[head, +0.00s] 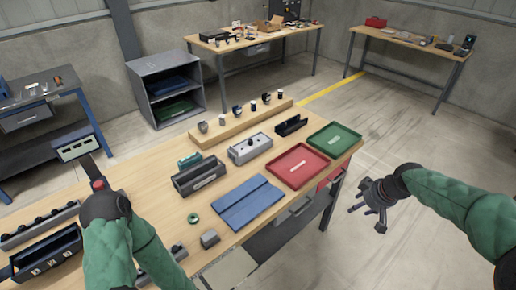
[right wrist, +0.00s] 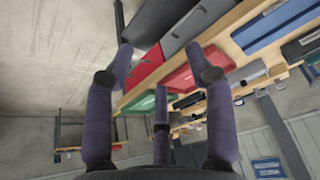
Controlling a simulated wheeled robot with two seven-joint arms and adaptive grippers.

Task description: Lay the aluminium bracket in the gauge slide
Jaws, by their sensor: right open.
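A small grey metal piece (head: 209,238), which looks like the aluminium bracket, lies on the bench near its front edge, beside the blue mat. A light grey block with a knob and a pale label (head: 250,148) stands mid-bench; it may be the gauge slide, but I cannot be sure. My right gripper (head: 370,208) is open and empty, out over the floor to the right of the bench. Its spread fingers also show in the right wrist view (right wrist: 162,85), with nothing between them. My left arm comes in at the lower left; its gripper is not visible.
A blue ribbed mat (head: 236,203), a red tray (head: 322,165), a green tray (head: 335,139) and a dark grey open box (head: 199,179) occupy the bench. A green ring (head: 192,218) lies near the grey piece. A wooden rack (head: 240,124) with small parts runs along the back.

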